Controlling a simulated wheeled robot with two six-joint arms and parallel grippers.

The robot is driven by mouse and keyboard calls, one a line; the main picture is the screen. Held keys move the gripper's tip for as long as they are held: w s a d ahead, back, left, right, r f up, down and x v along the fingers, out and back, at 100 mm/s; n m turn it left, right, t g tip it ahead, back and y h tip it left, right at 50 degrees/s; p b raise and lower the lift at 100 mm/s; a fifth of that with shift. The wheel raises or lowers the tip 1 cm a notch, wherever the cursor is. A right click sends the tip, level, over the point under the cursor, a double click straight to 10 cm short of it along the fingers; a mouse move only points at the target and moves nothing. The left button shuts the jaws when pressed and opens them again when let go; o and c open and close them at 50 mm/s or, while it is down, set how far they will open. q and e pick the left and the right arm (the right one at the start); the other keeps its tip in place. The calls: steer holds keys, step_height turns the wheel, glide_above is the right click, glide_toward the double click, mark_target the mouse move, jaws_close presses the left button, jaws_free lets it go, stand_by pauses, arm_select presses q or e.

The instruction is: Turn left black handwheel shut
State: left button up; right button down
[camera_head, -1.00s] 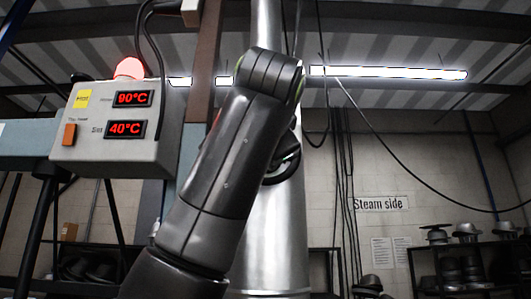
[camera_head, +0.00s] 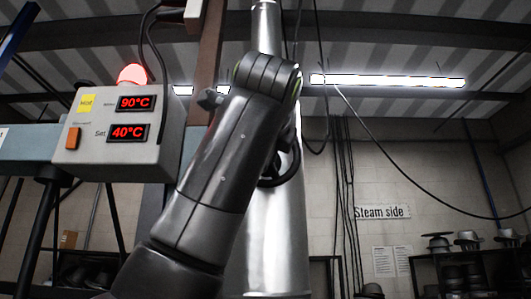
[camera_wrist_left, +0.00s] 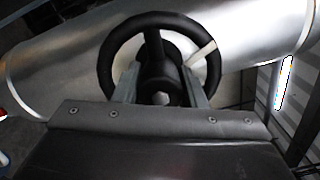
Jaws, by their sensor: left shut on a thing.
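The black handwheel (camera_wrist_left: 153,42) is large in the left wrist view, mounted on a shiny metal pipe (camera_wrist_left: 60,65). It has a round rim, spokes and a dark hub with a pale nut. The fingers of my left gripper (camera_wrist_left: 161,88) lie on both sides of the hub, inside the rim, shut on the handwheel. A pale strip shows at the upper right of the hub. In the head view, my left arm hides most of the handwheel (camera_head: 296,162) and the left gripper's fingers. My right gripper is in neither view.
A control box (camera_head: 100,150) with a red lamp and red 90°C and 40°C readouts stands left of my arm. A brown post (camera_head: 205,45) rises behind the arm. Cables hang right of the pipe. Shelves with hats (camera_head: 460,240) stand at the right.

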arm_select(q)
steer(key=shift+m, duration=2.3)
steer(key=o, duration=0.7)
steer(key=shift+s+f+b, duration=0.1)
steer(key=shift+s+b, duration=0.25)
steer(key=shift+b, duration=0.1)
steer(key=s+b, duration=0.5)
steer(key=s, duration=1.1)
steer(key=shift+s+f+b, duration=0.15)
steer(key=shift+s+b, duration=0.15)
steer(key=shift+b, duration=0.1)
